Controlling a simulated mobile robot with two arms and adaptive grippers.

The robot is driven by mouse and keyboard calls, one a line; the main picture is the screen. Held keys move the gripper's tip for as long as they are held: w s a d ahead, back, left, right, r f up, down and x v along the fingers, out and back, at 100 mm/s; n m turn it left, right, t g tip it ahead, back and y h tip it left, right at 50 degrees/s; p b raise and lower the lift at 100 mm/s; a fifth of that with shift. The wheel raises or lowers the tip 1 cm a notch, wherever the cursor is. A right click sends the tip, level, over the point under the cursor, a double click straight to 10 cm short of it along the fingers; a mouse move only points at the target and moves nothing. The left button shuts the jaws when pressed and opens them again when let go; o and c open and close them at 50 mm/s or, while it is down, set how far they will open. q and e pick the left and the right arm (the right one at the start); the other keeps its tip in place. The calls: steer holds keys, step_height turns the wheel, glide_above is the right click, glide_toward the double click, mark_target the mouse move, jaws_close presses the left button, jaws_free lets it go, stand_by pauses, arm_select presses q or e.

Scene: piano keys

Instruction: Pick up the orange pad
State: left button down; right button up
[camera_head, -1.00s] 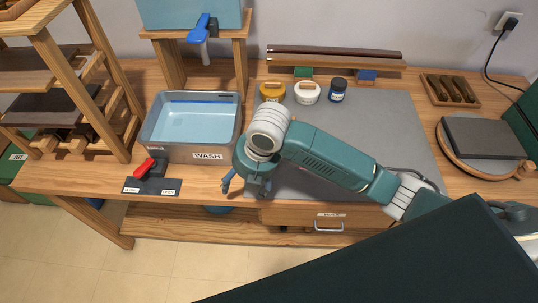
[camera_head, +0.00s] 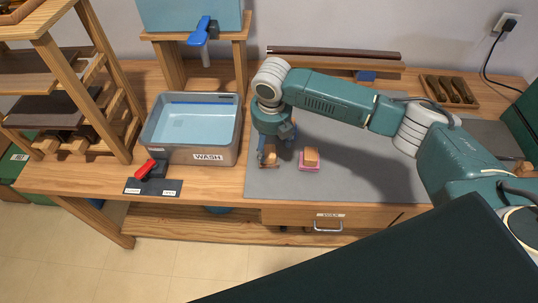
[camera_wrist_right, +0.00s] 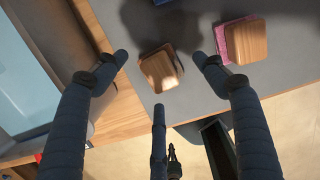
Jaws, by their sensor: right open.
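A wood-topped block (camera_head: 270,160), seemingly the orange pad, sits on the grey mat, partly hidden by my right gripper; I cannot clearly make out an orange underside. It also shows in the right wrist view (camera_wrist_right: 161,72). My right gripper (camera_head: 280,150) is over it, fingers pointing down. In the right wrist view the fingers of the gripper (camera_wrist_right: 160,60) are spread apart around the block, with space on either side, and hold nothing. A second wood-topped block on a pink pad (camera_head: 309,166) stands just to the right, also in the wrist view (camera_wrist_right: 224,55). My left gripper is not in view.
A wash basin (camera_head: 190,155) with water stands left of the mat (camera_head: 345,185). A red-handled device (camera_head: 146,168) lies in front of it. Dark bars (camera_head: 335,53) rest on a wooden rail behind. The mat's right front part is clear.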

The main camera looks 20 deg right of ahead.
mark_target(269, 151)
steer(key=f, duration=0.1)
steer(key=f+p, duration=0.1)
steer(key=f, duration=0.1)
steer(key=shift+a+f, duration=0.25)
steer(key=shift+f, duration=0.65)
steer(key=c, duration=1.2)
steer(key=shift+r, duration=0.2)
steer(key=shift+c, duration=0.2)
step_height(269, 151, up, 19)
steer(key=b, duration=0.3)
steer(key=shift+w+f, duration=0.1)
steer(key=shift+f, duration=0.1)
steer(key=shift+r, duration=0.6)
jaws_close()
